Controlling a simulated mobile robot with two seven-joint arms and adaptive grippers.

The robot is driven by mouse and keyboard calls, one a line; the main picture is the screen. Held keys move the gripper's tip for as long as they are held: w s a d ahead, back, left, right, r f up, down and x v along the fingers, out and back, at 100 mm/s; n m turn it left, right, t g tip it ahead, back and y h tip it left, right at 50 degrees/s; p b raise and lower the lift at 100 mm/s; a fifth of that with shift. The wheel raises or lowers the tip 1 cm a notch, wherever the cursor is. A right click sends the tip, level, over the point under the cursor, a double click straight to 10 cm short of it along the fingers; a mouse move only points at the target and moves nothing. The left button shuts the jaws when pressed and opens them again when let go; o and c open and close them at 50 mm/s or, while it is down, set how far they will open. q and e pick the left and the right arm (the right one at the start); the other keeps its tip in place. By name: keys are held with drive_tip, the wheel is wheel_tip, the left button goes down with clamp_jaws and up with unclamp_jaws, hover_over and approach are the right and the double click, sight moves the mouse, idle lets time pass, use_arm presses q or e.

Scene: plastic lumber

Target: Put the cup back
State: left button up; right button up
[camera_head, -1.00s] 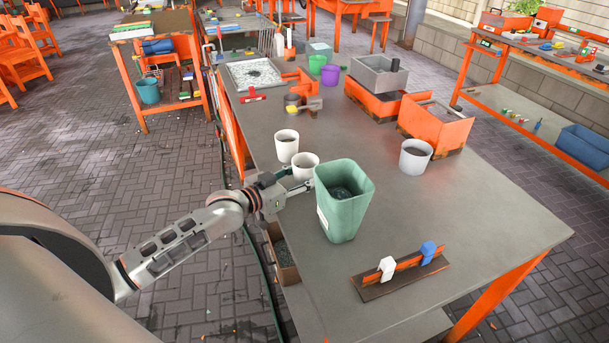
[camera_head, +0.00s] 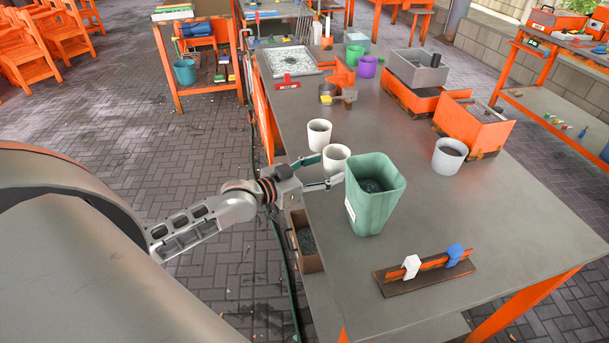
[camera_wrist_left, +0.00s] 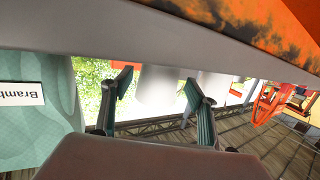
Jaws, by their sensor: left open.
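Two white cups stand upright on the grey worktable (camera_head: 520,225) near its left edge: a nearer white cup (camera_head: 336,158) and a farther white cup (camera_head: 319,133). A third, greyish-white cup (camera_head: 449,156) stands to the right. My left gripper (camera_head: 325,171) is open and empty, just left of the nearer cup, with its fingers pointing toward it. Whether a finger touches the cup I cannot tell. In the left wrist view, the open fingers (camera_wrist_left: 156,86) have blurred pale shapes beyond them. My right gripper is not in view.
A green square bin (camera_head: 374,205) stands close to the right of my gripper and also shows in the left wrist view (camera_wrist_left: 40,125). A rack with white and blue clips (camera_head: 425,275) lies in front. Green (camera_head: 354,54) and purple (camera_head: 367,67) cups stand farther back.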

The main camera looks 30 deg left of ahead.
use_arm(q)
drive_tip(key=v, duration=0.8)
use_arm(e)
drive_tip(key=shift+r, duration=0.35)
